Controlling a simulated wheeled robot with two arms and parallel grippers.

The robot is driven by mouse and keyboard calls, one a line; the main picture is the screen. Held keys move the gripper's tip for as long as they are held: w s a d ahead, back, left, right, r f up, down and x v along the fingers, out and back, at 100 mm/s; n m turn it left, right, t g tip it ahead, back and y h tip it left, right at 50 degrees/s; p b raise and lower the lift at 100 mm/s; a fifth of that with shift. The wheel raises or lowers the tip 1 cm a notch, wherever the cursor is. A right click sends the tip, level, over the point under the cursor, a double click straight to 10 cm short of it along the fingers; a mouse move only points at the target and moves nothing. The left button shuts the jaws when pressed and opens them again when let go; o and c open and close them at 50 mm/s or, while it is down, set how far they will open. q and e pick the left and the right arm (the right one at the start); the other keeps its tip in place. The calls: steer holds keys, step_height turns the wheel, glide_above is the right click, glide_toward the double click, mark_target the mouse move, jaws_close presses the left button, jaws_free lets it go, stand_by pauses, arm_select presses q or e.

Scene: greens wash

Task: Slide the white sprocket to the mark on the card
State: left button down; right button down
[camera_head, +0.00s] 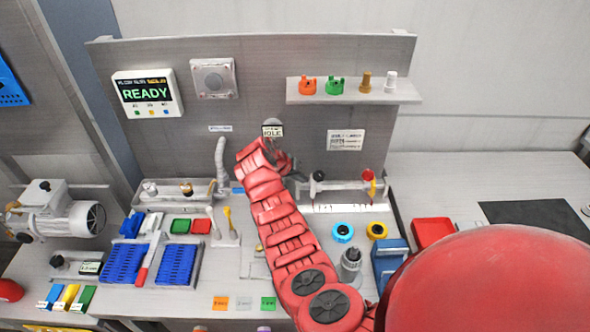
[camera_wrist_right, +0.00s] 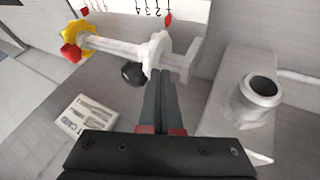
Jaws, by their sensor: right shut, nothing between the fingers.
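In the right wrist view, the white sprocket (camera_wrist_right: 157,54) sits on a pale rail (camera_wrist_right: 112,46), with a black knob (camera_wrist_right: 133,74) beside it. A yellow sprocket (camera_wrist_right: 79,38) with a red knob (camera_wrist_right: 71,54) is at the rail's left part. The numbered card (camera_wrist_right: 140,5) is at the top edge, with red pointers by it. My right gripper (camera_wrist_right: 168,76) is shut and empty, its fingertips close beside the white sprocket; whether they touch is unclear. In the head view my right gripper (camera_head: 287,163) is left of the rail, partly hidden by my red arm. My left gripper is out of view.
The head view shows blue (camera_head: 343,232) and yellow (camera_head: 376,230) rings in front of the rail. A grey cylinder fixture (camera_head: 350,262) and a blue box (camera_head: 388,262) stand nearer. A shelf (camera_head: 350,96) with colored parts is above. A grey socket (camera_wrist_right: 257,95) is right in the wrist view.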

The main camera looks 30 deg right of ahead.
mark_target(316, 186)
steer(key=shift+w+d+f, duration=0.1)
steer(key=shift+d+f, duration=0.25)
steer(key=shift+f, duration=0.2)
steer(key=shift+d+f, duration=0.15)
steer(key=shift+f, duration=0.05)
steer(key=s+d, duration=0.2)
steer(key=d, duration=0.1)
steer(key=s+d+b, duration=0.1)
steer(key=d, duration=0.1)
steer(key=shift+f, duration=0.1)
steer(key=shift+s+d, duration=0.15)
steer(key=shift+r, duration=0.2)
